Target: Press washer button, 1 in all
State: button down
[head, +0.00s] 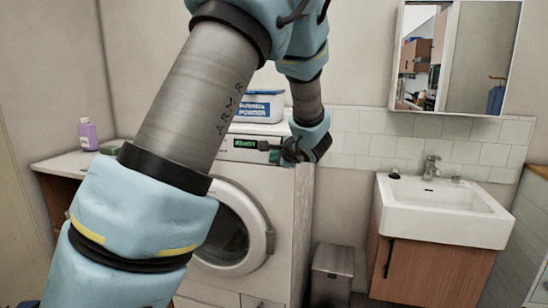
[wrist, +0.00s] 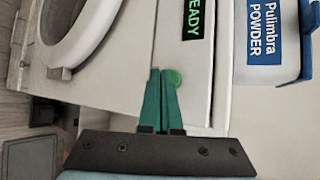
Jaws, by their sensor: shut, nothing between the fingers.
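The white washer (head: 295,215) stands against the wall with its round door (head: 268,240) closed. Its display (head: 250,143) glows green at the top of the front, and in the wrist view the display (wrist: 196,20) reads READY. A round green button (wrist: 175,77) sits on the panel near the display. My gripper (wrist: 160,72) is shut and empty, with its green fingertips beside the button and overlapping its edge in the picture. I cannot tell whether they touch it. In the head view my gripper (head: 275,157) is at the right end of the panel and the button is not clearly visible.
A powder box (head: 259,106) stands on the washer. A counter with a purple bottle (head: 88,134) is at the left. A sink (head: 440,205) on a wooden cabinet and a bin (head: 332,274) are at the right. My arm covers part of the washer.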

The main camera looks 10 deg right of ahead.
jog(key=shift+w+d, duration=0.25)
jog(key=shift+w, duration=0.25)
dwell(0.8)
jog(key=shift+b, duration=0.3)
jog(key=shift+s+a+b, duration=0.25)
jog(key=shift+s+b, duration=0.1)
jog(key=shift+s, duration=0.1)
jog(key=shift+s+a+b, duration=0.2)
jog(key=shift+s+b, duration=0.15)
jog(key=shift+s, duration=0.1)
